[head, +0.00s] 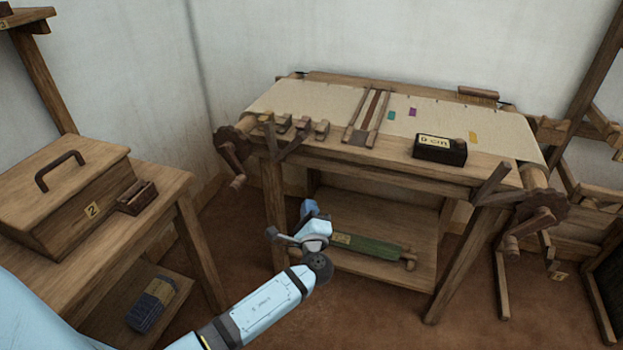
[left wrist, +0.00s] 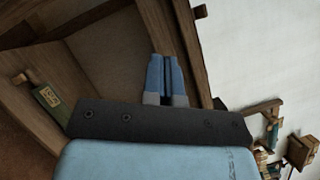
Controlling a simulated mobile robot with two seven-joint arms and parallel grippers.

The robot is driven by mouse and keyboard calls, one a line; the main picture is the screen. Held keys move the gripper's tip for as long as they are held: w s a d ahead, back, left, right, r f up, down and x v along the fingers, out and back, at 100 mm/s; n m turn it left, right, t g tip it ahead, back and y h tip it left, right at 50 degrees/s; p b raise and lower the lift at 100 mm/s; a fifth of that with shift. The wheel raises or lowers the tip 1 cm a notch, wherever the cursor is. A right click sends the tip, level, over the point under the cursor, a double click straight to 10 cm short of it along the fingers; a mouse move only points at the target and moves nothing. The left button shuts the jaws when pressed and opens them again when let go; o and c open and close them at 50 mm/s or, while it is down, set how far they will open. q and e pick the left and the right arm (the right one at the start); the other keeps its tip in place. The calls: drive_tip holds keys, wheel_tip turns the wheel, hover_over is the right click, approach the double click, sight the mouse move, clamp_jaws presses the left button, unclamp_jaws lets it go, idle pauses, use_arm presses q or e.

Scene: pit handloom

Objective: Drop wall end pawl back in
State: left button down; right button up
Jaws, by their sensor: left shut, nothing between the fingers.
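The wooden loom (head: 350,150) carries a toothed wheel with a crank at each end: the left wheel (head: 226,138) and the right wheel (head: 545,208). I cannot tell which end is the wall end, and the pawls are too small to make out against the wheels. My left gripper (head: 309,208) is in front of the loom, below its front beam, apart from both wheels. In the left wrist view its two blue fingers (left wrist: 166,72) are together with nothing between them. My right gripper is not in view.
A black block marked "0 cm" (head: 440,150) and several small wooden blocks (head: 302,126) sit along the loom's front. A lidded wooden box (head: 60,185) stands on a side table at left. Floor between is clear.

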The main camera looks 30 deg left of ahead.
sight(291, 148)
use_arm(q)
drive_tip(key=shift+w+d+r+m+t+y+b, duration=0.15)
drive_tip(key=shift+w+r+m+t+y+b, duration=0.15)
drive_tip(key=shift+w+y+b, duration=0.2)
drive_tip(key=shift+w+d+r+m+t+y+b, duration=0.2)
drive_tip(key=shift+w+r+t+y+b, duration=0.15)
drive_tip(key=shift+w+y, duration=0.2)
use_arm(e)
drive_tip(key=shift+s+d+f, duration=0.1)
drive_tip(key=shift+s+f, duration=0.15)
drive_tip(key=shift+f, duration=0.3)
use_arm(q)
drive_tip(key=x, duration=0.4)
drive_tip(key=s+a+r+x, duration=0.1)
drive_tip(key=x, duration=0.3)
drive_tip(key=s+b+x, duration=0.1)
drive_tip(key=x, duration=0.4)
drive_tip(key=shift+a+r, duration=0.2)
drive_tip(key=shift+a, duration=0.05)
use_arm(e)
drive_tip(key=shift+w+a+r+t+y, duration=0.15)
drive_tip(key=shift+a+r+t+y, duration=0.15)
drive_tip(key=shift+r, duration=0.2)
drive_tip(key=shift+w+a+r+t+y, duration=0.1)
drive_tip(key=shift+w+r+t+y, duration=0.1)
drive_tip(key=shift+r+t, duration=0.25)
